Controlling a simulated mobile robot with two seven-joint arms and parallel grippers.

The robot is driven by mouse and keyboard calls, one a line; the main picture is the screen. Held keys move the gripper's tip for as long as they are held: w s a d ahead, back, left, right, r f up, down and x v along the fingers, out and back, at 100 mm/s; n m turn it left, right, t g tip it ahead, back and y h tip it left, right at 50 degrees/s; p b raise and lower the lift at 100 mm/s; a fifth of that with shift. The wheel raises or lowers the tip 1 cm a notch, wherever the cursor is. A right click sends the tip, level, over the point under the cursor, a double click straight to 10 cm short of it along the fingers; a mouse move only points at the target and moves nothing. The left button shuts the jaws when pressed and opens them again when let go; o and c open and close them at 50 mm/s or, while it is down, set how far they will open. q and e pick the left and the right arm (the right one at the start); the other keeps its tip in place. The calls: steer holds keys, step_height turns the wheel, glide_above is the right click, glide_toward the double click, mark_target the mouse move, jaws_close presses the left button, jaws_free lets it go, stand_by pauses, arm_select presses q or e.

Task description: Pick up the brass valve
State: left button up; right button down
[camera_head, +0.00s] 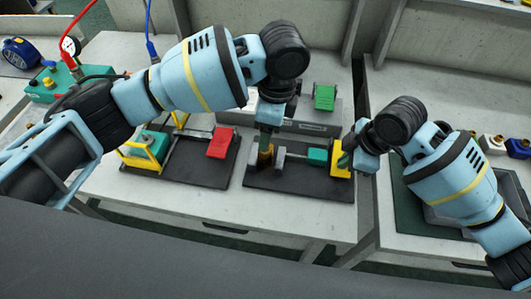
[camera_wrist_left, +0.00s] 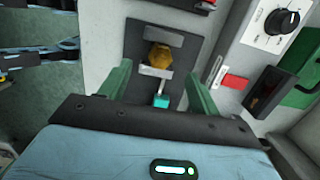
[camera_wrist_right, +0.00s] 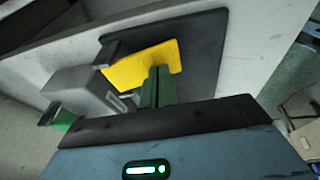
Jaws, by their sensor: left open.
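The brass valve (camera_head: 265,157) is upright at the left end of the right black base plate (camera_head: 300,193). In the left wrist view the valve (camera_wrist_left: 158,56) lies between the two green fingers, with clear room on both sides. My left gripper (camera_head: 268,141) is open above it, not gripping it. My right gripper (camera_head: 346,158) is at the yellow plate (camera_head: 340,169) at the other end of the base. In the right wrist view its fingers (camera_wrist_right: 157,72) are close together in front of the yellow plate (camera_wrist_right: 145,62). Nothing shows between them; contact with the plate is unclear.
A teal block (camera_head: 317,156) sits between the valve and the yellow plate. The left black base carries a red block (camera_head: 220,142) and a yellow frame (camera_head: 140,157). A grey control box (camera_head: 308,117) stands behind. The bench front (camera_head: 260,215) is clear.

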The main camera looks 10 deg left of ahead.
arm_select(q)
steer(key=shift+w+a+f, duration=0.1)
steer(key=shift+a+f, duration=0.1)
steer(key=shift+f, duration=2.25)
steer(key=shift+a+f, duration=0.15)
steer(key=shift+f, duration=2.25)
steer(key=shift+c, duration=0.3)
steer(key=shift+r, duration=0.1)
steer(key=c, duration=1.2)
